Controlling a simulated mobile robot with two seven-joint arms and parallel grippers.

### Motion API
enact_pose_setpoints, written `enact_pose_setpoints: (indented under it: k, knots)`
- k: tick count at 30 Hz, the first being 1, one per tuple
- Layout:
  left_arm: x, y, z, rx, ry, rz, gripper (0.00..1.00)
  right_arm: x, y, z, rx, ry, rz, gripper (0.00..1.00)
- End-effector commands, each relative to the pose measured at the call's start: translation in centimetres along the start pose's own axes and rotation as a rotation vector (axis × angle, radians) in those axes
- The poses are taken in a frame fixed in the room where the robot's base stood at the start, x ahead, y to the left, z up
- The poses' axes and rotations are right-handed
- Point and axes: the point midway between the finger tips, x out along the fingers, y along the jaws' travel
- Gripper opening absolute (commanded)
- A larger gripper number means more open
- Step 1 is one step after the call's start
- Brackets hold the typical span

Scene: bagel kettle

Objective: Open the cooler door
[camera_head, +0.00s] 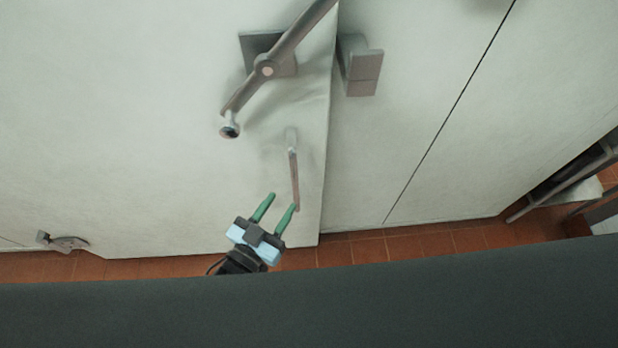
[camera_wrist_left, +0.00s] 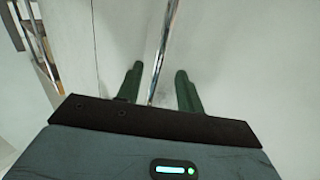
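The cooler door (camera_head: 150,130) is a large off-white panel. It looks shut, its right edge against the neighbouring panel. A slim grey vertical handle (camera_head: 294,175) stands on it near that edge. Higher up is a grey latch lever (camera_head: 290,45) with a round knob at its lower end. My left gripper (camera_head: 282,201) has green fingers, spread apart, near the handle's lower end. In the left wrist view the shiny handle bar (camera_wrist_left: 163,45) runs between the open fingers (camera_wrist_left: 160,69). I see no contact and cannot tell the depth. My right gripper is not in view.
A grey catch (camera_head: 360,68) sits on the panel right of the door. A hinge-like fitting (camera_head: 62,242) is low at left. Red tile floor (camera_head: 400,243) runs along the wall's foot. A dark shelf rack (camera_head: 570,175) stands at far right.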

Motion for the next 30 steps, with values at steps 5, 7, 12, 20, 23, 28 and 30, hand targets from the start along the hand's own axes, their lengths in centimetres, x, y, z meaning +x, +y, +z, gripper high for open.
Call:
enact_pose_setpoints:
  k: [5,7,12,20,23,28,30]
  knots:
    - [0.9,-0.1,-0.1,0.000,0.001,-0.002,0.37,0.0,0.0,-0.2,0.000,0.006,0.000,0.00]
    - [1.7,-0.1,-0.1,0.000,0.002,-0.002,0.37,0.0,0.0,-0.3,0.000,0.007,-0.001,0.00]
    - [4.3,-0.1,-0.1,0.000,0.002,-0.002,0.37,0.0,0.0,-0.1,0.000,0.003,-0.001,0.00]
    - [7.2,-0.1,0.0,0.000,-0.001,-0.003,0.37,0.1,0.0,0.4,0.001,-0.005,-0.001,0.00]
    - [7.7,-0.1,0.0,0.000,-0.002,-0.002,0.37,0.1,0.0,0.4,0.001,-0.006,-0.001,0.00]
    - [7.8,-0.1,0.0,0.000,-0.002,-0.002,0.37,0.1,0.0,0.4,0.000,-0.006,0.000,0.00]
    - [7.8,-0.1,0.0,0.000,-0.002,-0.002,0.37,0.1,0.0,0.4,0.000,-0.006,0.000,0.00]
